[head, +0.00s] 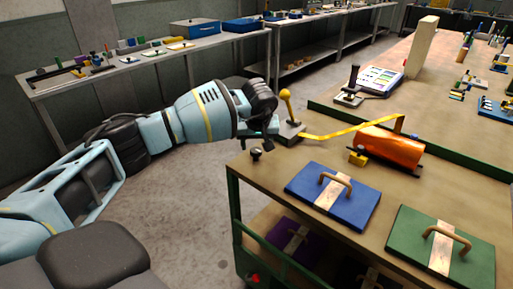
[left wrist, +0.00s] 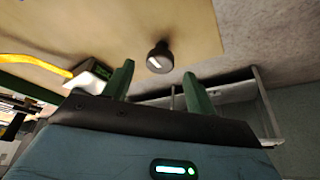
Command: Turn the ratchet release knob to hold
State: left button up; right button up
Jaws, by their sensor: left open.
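A small dark knob (head: 256,153), which looks like the ratchet release knob, stands near the left corner of the brown bench top. In the left wrist view the knob (left wrist: 159,57) shows a pale line on its face and lies just beyond and between my fingertips. My left gripper (left wrist: 160,82) is open with two green fingers apart and nothing between them. In the head view my left gripper (head: 262,132) is partly hidden and hangs above and behind the knob, apart from it. Any markings for the hold position are too small to tell. My right gripper is out of view.
A yellow-balled lever (head: 287,97) stands close beside my left gripper. A yellow strap (head: 350,130) runs to an orange cylinder (head: 390,147). A blue case (head: 303,184) and a green case (head: 404,227) lie toward the front.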

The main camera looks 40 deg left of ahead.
pick_arm(q)
jog(key=shift+x, duration=0.95)
jog(key=shift+w+f, duration=0.15)
jog(key=shift+f, duration=0.15)
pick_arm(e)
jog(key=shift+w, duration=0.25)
pick_arm(q)
jog(key=shift+c, duration=0.5)
jog(key=c, duration=0.9)
